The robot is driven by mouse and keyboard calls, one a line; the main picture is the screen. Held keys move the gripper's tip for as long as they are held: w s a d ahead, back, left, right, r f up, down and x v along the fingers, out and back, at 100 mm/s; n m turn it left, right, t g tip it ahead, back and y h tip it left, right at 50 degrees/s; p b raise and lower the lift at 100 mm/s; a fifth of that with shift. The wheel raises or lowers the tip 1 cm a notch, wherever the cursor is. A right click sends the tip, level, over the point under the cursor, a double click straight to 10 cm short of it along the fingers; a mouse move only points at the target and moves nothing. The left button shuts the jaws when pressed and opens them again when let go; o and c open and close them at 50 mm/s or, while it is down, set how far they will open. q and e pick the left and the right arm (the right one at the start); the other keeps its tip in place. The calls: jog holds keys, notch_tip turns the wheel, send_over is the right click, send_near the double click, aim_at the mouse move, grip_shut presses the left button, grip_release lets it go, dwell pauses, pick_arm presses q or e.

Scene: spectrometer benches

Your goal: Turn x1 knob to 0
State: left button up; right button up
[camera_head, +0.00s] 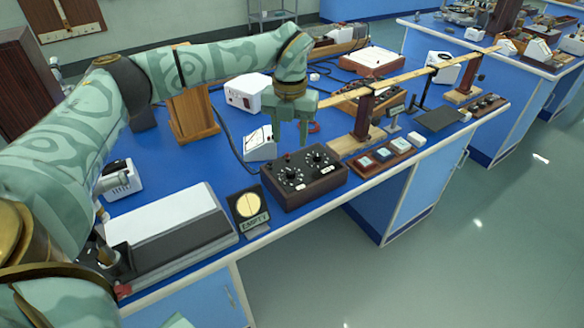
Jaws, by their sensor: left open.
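A dark control box (302,193) with wooden sides stands near the front edge of the blue bench. Its sloped top carries a left knob (291,174) and a right knob (319,156), each ringed by pale marks. The labels are too small to read, so I cannot tell which knob is x1 or where either points. My left gripper (289,137) hangs fingers-down above and just behind the box, open and empty. It appears apart from both knobs. My right gripper is out of view.
A round-dial card reading EMPTY (249,208) and a grey-white instrument (170,235) stand left of the box. A wooden tray of small blocks (383,157) and an upright post (363,113) stand to its right. A white meter (261,143) stands behind.

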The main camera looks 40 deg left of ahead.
aim_at(291, 170)
pick_arm(q)
notch_tip(291, 170, down, 10)
jog(key=b, duration=0.2)
jog(key=shift+d+b, duration=0.1)
jog(key=shift+b, duration=0.3)
grip_shut()
